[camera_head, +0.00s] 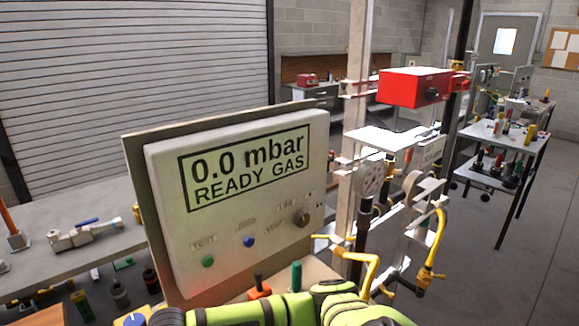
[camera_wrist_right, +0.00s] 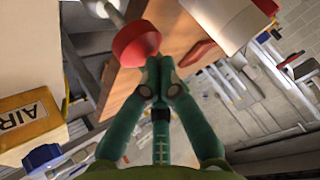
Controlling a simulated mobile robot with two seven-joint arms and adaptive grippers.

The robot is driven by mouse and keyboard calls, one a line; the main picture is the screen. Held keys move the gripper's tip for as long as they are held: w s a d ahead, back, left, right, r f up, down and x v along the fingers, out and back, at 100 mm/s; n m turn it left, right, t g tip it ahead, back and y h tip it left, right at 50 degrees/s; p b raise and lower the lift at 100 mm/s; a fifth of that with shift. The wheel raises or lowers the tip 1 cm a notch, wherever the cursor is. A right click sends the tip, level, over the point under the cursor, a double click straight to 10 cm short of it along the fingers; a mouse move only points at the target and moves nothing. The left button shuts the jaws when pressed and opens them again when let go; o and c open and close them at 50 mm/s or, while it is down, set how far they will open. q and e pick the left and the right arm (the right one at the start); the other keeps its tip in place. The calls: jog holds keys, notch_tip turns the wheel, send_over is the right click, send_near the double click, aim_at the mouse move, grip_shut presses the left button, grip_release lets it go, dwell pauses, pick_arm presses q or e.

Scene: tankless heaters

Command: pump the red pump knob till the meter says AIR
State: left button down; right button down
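The meter (camera_head: 238,190) is a pale box on an upright panel in the head view. Its display (camera_head: 246,167) reads "0.0 mbar READY GAS". In the right wrist view, the red pump knob (camera_wrist_right: 137,45) is at the top centre on a pale shaft. My right gripper (camera_wrist_right: 160,66) has its green fingers together, with the tips right at the knob's lower edge. I cannot tell whether they touch it. A green and yellow arm of mine crosses the bottom of the head view. My left gripper does not show.
A yellow box labelled AIR (camera_wrist_right: 28,118) and a blue knob (camera_wrist_right: 43,157) are at the left of the wrist view. A gauge (camera_head: 370,179), yellow pipes (camera_head: 437,240) and a red box (camera_head: 412,87) stand right of the meter. A grey bench (camera_head: 75,252) lies left.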

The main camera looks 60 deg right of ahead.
jog(key=shift+s+f, duration=0.1)
jog(key=shift+f, duration=0.65)
dwell(0.5)
jog(key=shift+r+p, duration=0.65)
jog(key=shift+p, duration=0.2)
notch_tip(320, 180, up, 6)
jog(key=p, duration=0.7)
jog(key=shift+r, duration=0.15)
